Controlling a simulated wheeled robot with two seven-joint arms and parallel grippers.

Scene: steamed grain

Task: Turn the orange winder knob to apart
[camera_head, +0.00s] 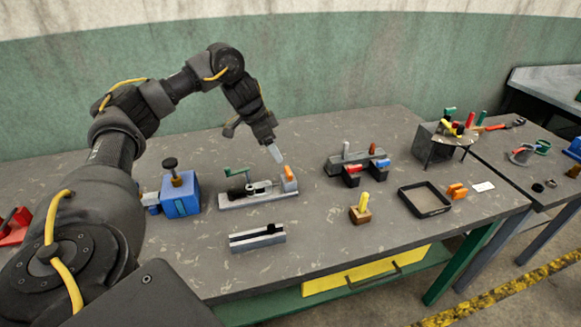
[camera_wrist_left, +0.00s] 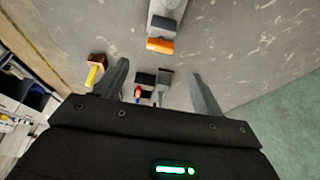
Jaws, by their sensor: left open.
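The orange knob (camera_head: 289,172) stands at the right end of a long grey fixture (camera_head: 258,201) in the middle of the bench, on a pale block. The fixture also has a green lever (camera_head: 237,171) and dark parts on top. My left gripper (camera_head: 275,153) is just above and behind the knob, pointing down, apart from it as far as I can tell. In the left wrist view, the orange knob (camera_wrist_left: 160,45) lies ahead of the open fingers (camera_wrist_left: 159,80), and nothing is between them. The knob's exact turn angle is too small to tell. My right gripper is not in view.
A blue box with a black knob (camera_head: 181,196) stands left of the fixture; a grey slotted block (camera_head: 257,238) lies in front. To the right are a fixture with coloured pegs (camera_head: 355,160), a yellow-pegged brown block (camera_head: 360,213), and a black tray (camera_head: 424,200).

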